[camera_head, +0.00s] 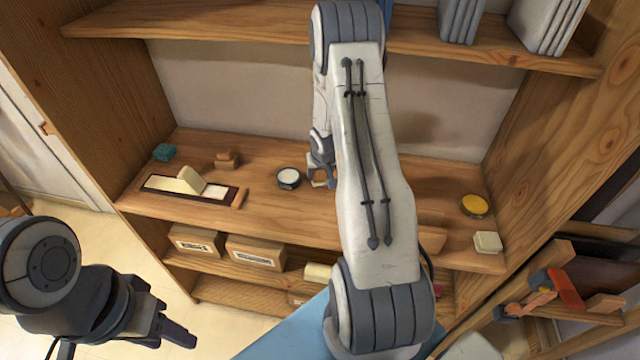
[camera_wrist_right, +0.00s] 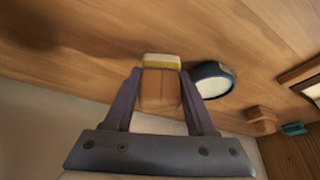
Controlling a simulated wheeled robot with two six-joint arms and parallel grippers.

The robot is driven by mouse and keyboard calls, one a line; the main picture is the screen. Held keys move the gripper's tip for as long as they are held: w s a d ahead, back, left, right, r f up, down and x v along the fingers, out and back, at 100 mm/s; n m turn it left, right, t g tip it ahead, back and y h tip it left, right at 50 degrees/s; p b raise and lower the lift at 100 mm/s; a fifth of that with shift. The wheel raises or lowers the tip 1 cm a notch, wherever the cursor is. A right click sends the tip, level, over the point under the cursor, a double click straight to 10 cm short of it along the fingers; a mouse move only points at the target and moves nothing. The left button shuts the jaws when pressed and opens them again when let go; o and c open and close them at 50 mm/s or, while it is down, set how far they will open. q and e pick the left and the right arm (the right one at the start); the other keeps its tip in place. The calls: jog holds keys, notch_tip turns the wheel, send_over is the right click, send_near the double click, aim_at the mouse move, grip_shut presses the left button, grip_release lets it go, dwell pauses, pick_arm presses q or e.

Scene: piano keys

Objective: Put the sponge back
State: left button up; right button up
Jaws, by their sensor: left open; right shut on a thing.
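My right gripper (camera_head: 320,178) reaches down to the wooden shelf and is shut on a brown block with a yellow and whitish end (camera_wrist_right: 162,62). The right wrist view shows the block between the two fingers, close to the shelf surface. I cannot tell for sure whether this block is the sponge. A teal, rough sponge-like block (camera_head: 164,152) lies at the shelf's back left. A pale cream block (camera_head: 487,242) lies at the front right. My left gripper (camera_head: 178,334) is open and empty, low at the front left, away from the shelf.
A round dark tin with a white top (camera_head: 289,178) stands just left of my right gripper. A dark tray (camera_head: 215,192) with pale pieces lies further left, near a small wooden block (camera_head: 228,158). A yellow-topped tin (camera_head: 474,205) stands right. Boxes (camera_head: 255,252) sit below.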

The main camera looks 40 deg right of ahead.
pick_arm(q)
jog(key=shift+f, duration=0.7)
pick_arm(e)
jog(key=shift+f, duration=1.15)
jog(key=shift+f+b, duration=0.15)
jog(key=shift+b, duration=0.2)
jog(key=o, duration=1.2)
pick_arm(q)
jog(key=shift+f, duration=0.15)
